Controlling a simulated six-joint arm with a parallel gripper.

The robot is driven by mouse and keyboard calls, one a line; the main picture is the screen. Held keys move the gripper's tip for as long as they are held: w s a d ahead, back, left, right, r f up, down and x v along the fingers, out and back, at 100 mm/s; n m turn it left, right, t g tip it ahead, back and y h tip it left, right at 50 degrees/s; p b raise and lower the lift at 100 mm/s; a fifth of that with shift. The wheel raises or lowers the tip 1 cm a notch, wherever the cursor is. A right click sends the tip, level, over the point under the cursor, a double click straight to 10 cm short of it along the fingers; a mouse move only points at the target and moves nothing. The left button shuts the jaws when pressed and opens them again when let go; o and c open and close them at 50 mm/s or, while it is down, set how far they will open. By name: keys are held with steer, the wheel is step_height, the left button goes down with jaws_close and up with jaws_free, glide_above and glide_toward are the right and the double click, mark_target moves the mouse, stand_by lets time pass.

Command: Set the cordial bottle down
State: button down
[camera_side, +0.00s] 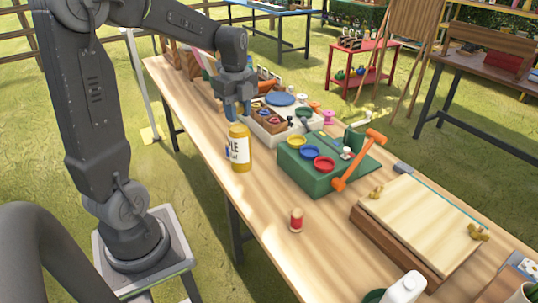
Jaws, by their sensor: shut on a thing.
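The fingers hide the neck and cap. I cannot tell from this view whether the bottle's base touches the tabletop or hangs just above it.
A green block with coloured round dishes (312,158) and an orange mallet (358,160) lie to the right. A pale tray (262,134) is behind. A red spool (296,220) stands in front. Bare wood (255,195) lies between bottle and spool.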

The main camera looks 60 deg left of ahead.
steer(key=w+d+f, duration=0.5)
steer(key=d+f, duration=0.1)
steer(key=f, duration=0.2)
steer(key=shift+w+f, duration=0.35)
steer(key=shift+f, duration=0.1)
steer(key=c, duration=0.8)
jaws_free()
steer(key=shift+f, duration=0.1)
